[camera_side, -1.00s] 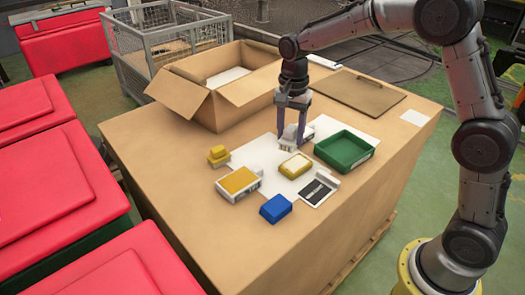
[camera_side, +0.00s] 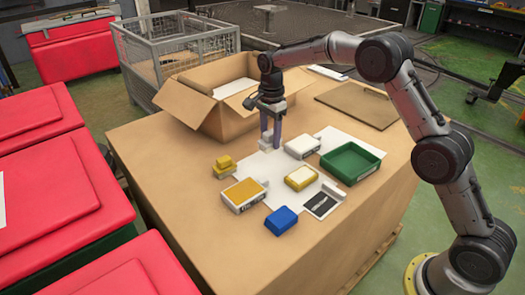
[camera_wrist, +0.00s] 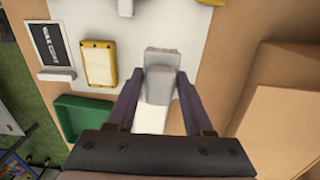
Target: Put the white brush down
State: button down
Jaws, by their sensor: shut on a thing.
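My gripper (camera_side: 270,128) is shut on the white brush (camera_side: 264,145), a small pale block-like thing below the fingertips. In the wrist view the brush (camera_wrist: 160,78) sits between the two fingers, and its far end points away from my gripper. It is over or on the white sheet (camera_side: 255,168), near the sheet's back edge; I cannot tell whether it touches. A white box-like block (camera_side: 302,147) stands to the right of my gripper.
A green tray (camera_side: 352,162), a yellow-rimmed pad (camera_side: 300,178), a yellow-topped block (camera_side: 244,194), a blue block (camera_side: 281,220), a yellow stack (camera_side: 224,166) and a dark card (camera_side: 321,204) lie around. The open cardboard box (camera_side: 205,112) stands close behind.

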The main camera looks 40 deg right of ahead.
aim_at(262, 161)
jog(key=w+f, duration=0.3)
jog(key=shift+f, duration=0.35)
jog(key=shift+w+f, duration=0.2)
jog(key=shift+f, duration=1.5)
jog(key=shift+f, duration=0.15)
jog(key=shift+c, duration=1.5)
grip_release()
